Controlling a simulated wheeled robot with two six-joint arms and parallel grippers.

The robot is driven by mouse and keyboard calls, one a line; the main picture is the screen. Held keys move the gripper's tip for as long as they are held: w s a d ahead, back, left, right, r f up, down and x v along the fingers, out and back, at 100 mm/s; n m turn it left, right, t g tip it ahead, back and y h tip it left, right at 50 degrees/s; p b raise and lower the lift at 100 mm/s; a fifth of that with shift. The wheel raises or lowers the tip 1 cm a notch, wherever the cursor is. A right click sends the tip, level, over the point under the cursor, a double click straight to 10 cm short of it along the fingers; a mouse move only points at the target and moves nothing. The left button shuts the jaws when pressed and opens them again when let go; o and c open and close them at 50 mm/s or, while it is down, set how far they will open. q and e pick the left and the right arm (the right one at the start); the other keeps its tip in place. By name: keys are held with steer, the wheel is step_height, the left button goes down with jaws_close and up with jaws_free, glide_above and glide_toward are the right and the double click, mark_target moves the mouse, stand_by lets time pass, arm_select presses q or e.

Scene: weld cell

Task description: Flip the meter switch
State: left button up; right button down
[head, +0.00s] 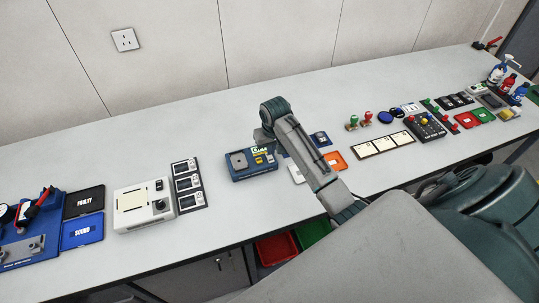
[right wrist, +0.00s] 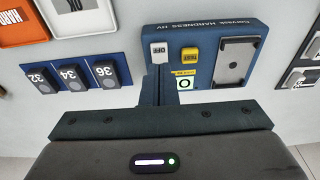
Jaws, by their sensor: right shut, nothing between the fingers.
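The meter is a dark blue box (head: 238,177) marked HARDNESS HV, on the bench left of my right forearm. In the right wrist view the meter (right wrist: 205,38) shows a white switch (right wrist: 160,50) reading OFF, a yellow TEST button (right wrist: 190,55), a small lit display (right wrist: 186,85) and a grey plate. My right gripper (right wrist: 159,75) is shut and empty, its fingertips just beside the switch's near edge. I cannot tell whether they touch it. In the head view my right wrist hangs over the meter's back right corner and hides part of it. My left gripper is not in view.
A blue strip of numbered dark blocks (right wrist: 70,75) and an orange tray (right wrist: 22,25) lie beside the meter. A white device (head: 143,205) and a rack of small panels (head: 189,184) stand to its left. Trays and bottles fill the bench's right end. Bare bench lies behind the meter.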

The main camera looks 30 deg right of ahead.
mark_target(271, 160)
steer(key=shift+r, duration=1.85)
steer(key=s+a+n+t, duration=0.1)
steer(key=s+a, duration=0.2)
steer(key=s, duration=0.8)
steer(key=s+a+n, duration=0.2)
steer(key=s+a, duration=0.1)
steer(key=s, duration=0.7)
steer(key=s+a+n+t, duration=0.1)
steer(key=s+a, duration=0.2)
steer(key=s, duration=0.8)
step_height(271, 160, down, 38)
steer(key=d+g+b, duration=0.1)
steer(key=d+b, duration=0.2)
steer(key=b, duration=0.5)
steer(key=s+f+b, duration=0.3)
steer(key=s+f, duration=0.6)
steer(key=f, duration=0.4)
steer(key=s+f+g+b, duration=0.1)
steer(key=s+f+b, duration=0.2)
steer(key=s+f, duration=0.6)
step_height(271, 160, down, 4)
steer(key=shift+s+d+f+m+g, duration=0.1)
steer(key=shift+s+d+m+g, duration=0.25)
steer(key=shift+d+m, duration=0.1)
